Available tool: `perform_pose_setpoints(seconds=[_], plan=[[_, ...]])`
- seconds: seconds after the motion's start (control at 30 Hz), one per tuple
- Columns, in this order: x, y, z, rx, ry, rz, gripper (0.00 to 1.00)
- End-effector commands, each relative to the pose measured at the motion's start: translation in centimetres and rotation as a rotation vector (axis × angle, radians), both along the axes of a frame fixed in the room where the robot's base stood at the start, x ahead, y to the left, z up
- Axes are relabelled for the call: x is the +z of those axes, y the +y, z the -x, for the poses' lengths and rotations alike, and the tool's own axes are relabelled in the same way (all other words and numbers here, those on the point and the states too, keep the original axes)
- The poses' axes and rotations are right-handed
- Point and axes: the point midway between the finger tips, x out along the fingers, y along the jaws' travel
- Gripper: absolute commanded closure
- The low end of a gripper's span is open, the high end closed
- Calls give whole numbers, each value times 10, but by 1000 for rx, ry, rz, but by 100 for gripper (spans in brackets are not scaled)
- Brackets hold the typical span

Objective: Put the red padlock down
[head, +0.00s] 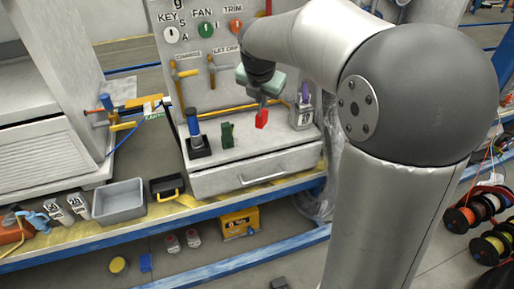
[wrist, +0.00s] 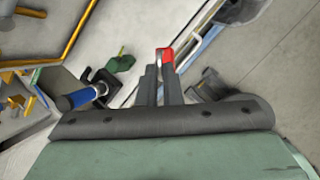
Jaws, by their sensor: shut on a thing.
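The red padlock (head: 262,119) hangs from my gripper (head: 263,104) in the head view, over the right part of the bench top. In the wrist view the red padlock (wrist: 168,56) shows at the tips of the fingers, and my gripper (wrist: 161,66) is shut on it. In the head view the padlock appears above the grey ledge, right of a green object; I cannot tell its exact height. Part of the padlock is hidden by the fingers.
A blue-handled tool in a black base (head: 196,141) and a green object (head: 227,136) stand on the ledge (head: 258,146). A grey weight-like block (head: 301,117) stands at right. A drawer (head: 257,174) is below. A grey bin (head: 118,202) stands at left.

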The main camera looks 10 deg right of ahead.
Motion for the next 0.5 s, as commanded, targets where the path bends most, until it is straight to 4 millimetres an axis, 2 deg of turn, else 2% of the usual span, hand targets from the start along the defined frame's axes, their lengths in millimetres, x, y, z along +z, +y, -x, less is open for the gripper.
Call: perform_pose_setpoints(seconds=[0.03, 0.17, 0.27, 0.5], plan=[[-8, 3, 1, 14, -1, 2, 100], [-15, 6, -8, 30, 1, 4, 100], [-23, 6, -27, 31, 2, 4, 100], [-49, 5, -87, 30, 1, 4, 100]])
